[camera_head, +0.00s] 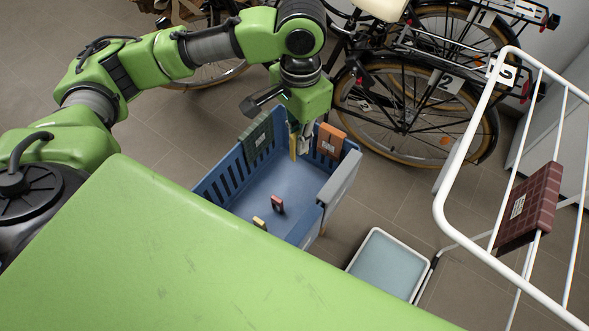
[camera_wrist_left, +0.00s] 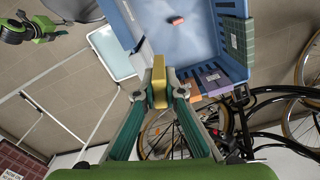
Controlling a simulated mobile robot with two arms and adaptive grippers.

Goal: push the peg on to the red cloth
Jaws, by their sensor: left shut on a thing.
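My left gripper (camera_head: 296,132) is shut on a yellow peg (camera_head: 293,147) above the far side of the blue crate (camera_head: 228,178). The left wrist view shows the yellow peg (camera_wrist_left: 158,80) upright between the fingertips (camera_wrist_left: 160,95). A dark red checked cloth (camera_head: 540,196) with a white label hangs on the white rack at the right, well apart from the gripper. Part of this cloth shows at the lower left of the left wrist view (camera_wrist_left: 18,163). An orange cloth (camera_head: 331,141) hangs on the crate's far rim, close right of the gripper.
A red peg (camera_head: 278,205) and another yellow peg (camera_head: 260,223) lie in the crate. A green cloth (camera_head: 257,138) hangs on its rim. A pale tray (camera_head: 388,266) stands right of the crate, before the white rack (camera_head: 440,203). Bicycles (camera_head: 420,110) stand behind.

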